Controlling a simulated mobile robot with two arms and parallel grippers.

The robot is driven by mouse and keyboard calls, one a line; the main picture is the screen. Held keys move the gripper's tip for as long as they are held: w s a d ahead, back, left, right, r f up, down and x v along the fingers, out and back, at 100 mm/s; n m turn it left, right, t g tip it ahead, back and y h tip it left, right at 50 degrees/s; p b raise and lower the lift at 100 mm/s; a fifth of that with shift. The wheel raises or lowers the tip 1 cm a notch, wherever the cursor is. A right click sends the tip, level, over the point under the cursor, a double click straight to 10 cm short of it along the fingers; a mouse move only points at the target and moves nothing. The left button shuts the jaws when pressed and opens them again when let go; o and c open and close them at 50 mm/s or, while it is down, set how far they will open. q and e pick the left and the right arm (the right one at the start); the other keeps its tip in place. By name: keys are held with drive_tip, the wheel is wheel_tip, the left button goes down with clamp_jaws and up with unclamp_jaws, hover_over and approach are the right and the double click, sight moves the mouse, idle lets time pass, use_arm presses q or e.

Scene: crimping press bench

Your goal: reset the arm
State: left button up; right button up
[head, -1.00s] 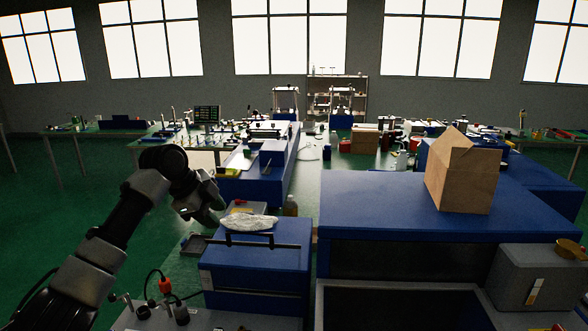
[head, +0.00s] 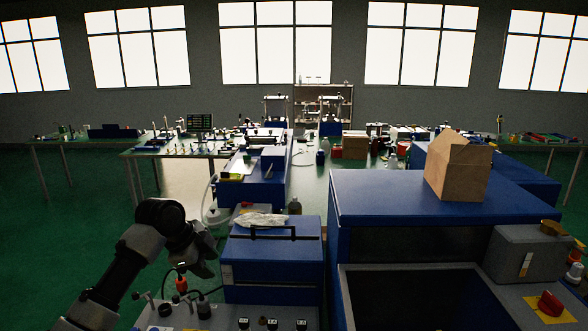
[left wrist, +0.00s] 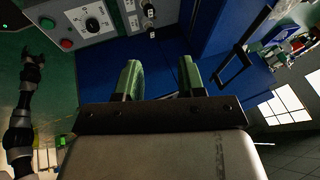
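My left arm comes in from the lower left of the head view, bent at a dark joint. Its gripper (head: 207,264) hangs beside the left side of a blue case (head: 272,262), and its fingers are hard to make out there. In the left wrist view the left gripper (left wrist: 160,80) has two green fingers standing well apart with nothing between them. A dark jointed arm (left wrist: 22,125) shows at the left edge of that view. It looks like my right arm, but its gripper is too small and dark to read. No right arm shows in the head view.
A large blue machine (head: 420,200) with a cardboard box (head: 458,168) on top fills the right. A grey control panel with a dial (left wrist: 95,22) shows in the left wrist view. Knobs and cables crowd the bench below the gripper. Green floor (head: 60,230) is clear at left.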

use_arm(q)
drive_tip(key=s+d+f+n, duration=0.2)
drive_tip(key=s+f+n, duration=0.1)
drive_tip(key=s+f, duration=0.6)
drive_tip(key=s+d+f+n, duration=0.2)
drive_tip(key=s+f+n, duration=0.1)
drive_tip(key=s+f, duration=0.7)
drive_tip(key=s+a+n+y, duration=0.25)
drive_tip(key=s+n, duration=0.25)
drive_tip(key=s, duration=0.6)
drive_tip(key=s+a+n+y, duration=0.25)
drive_tip(key=s+n, duration=0.25)
drive_tip(key=s, duration=0.6)
wheel_tip(320, 180, down, 27)
drive_tip(key=g+h, duration=0.1)
drive_tip(key=s+a+f, duration=0.2)
drive_tip(key=s+f, duration=0.6)
drive_tip(key=s+a+f+g, duration=0.1)
drive_tip(key=s+f, duration=0.7)
drive_tip(key=s, duration=0.1)
drive_tip(key=shift+a+f+g+b, duration=0.3)
drive_tip(key=shift+a, duration=0.05)
